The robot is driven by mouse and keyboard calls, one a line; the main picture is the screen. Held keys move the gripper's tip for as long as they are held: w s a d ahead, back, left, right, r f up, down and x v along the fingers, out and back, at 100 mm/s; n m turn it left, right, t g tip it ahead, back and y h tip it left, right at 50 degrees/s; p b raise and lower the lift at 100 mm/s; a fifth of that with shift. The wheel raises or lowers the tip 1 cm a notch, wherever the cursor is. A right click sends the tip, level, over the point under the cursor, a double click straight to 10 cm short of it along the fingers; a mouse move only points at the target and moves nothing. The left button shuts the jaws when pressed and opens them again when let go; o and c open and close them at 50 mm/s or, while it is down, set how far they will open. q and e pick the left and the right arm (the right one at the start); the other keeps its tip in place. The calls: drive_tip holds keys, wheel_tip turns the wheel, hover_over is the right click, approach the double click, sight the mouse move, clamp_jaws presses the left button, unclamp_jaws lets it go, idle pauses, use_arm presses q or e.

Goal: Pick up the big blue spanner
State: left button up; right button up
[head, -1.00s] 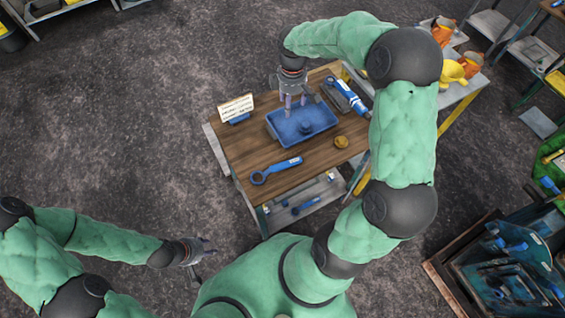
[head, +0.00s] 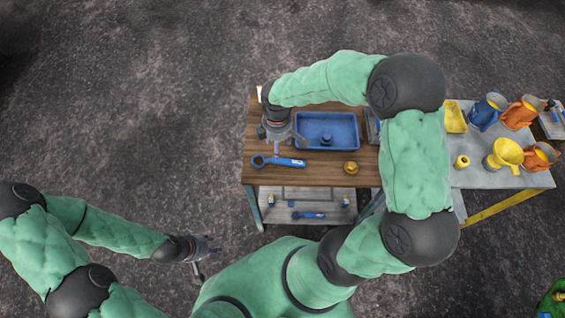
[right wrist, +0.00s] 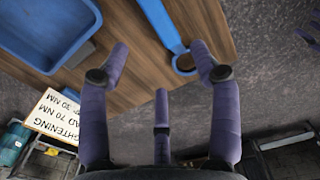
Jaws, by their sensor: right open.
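The big blue spanner (head: 284,162) lies flat on the wooden bench top, in front of the blue tray. Its ring end is at the left in the head view. In the right wrist view the spanner (right wrist: 160,25) reaches down from the top edge, its ring end near the right fingertip. My right gripper (head: 284,149) is above the bench beside the spanner; in the right wrist view its purple fingers (right wrist: 160,60) are spread and empty. My left gripper (head: 211,245) is open and empty, out over the floor left of the bench.
The blue tray (head: 352,147) holds a blue part. A brass-coloured part (head: 351,168) sits right of the spanner. A smaller blue spanner (head: 308,215) lies on the lower shelf. A printed card (right wrist: 52,118) stands near the bench edge. A grey table (head: 480,178) with pumps is at right.

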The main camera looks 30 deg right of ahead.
wheel_tip(320, 180, down, 3)
drive_tip(key=shift+f+b, duration=0.1)
drive_tip(key=shift+b, duration=0.3)
drive_tip(key=f+b, duration=0.2)
drive_tip(key=f, duration=0.3)
drive_tip(key=shift+s, duration=0.2)
clamp_jaws()
